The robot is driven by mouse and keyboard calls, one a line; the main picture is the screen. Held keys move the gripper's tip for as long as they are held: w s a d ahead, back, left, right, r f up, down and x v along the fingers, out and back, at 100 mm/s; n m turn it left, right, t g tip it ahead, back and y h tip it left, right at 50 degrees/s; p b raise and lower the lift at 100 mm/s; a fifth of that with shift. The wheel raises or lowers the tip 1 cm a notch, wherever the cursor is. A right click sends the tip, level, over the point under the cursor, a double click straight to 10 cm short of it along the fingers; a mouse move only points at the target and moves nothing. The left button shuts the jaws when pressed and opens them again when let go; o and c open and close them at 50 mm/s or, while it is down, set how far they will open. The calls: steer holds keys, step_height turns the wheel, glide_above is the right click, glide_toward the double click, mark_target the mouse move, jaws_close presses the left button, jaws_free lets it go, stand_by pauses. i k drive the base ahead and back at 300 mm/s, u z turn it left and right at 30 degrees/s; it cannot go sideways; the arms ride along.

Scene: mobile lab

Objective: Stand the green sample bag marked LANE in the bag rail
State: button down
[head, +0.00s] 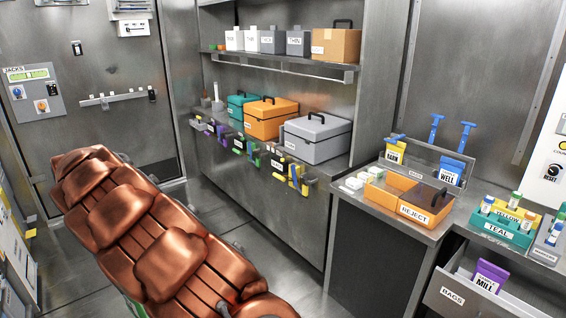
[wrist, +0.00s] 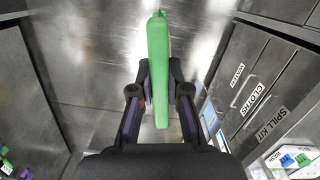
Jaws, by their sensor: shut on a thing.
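My gripper (wrist: 160,80) is shut on a green sample bag (wrist: 158,45) in the wrist view. The bag is seen edge-on between the two fingers, and its marking cannot be read. In the head view my copper arm hides the gripper. The bag rail (head: 425,160) stands at the back of the right-hand counter. A yellow bag marked BARN (head: 395,153) stands at its left end and a blue bag marked WELL (head: 451,171) at its right end. Between them is an open stretch of rail. The held bag is well away from the rail, over the floor.
An orange REJECT bin (head: 428,213) sits in front of the rail. An open BAGS drawer (head: 462,302) juts out below the counter, with a purple MILL bag (head: 489,277) in it. A teal rack (head: 502,230) stands to the right. Cabinets (wrist: 262,85) line the wrist view's right side.

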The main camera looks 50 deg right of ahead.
mark_target(417, 178)
steer(key=z, duration=0.6)
steer(key=i, duration=1)
steer(key=z, duration=0.95)
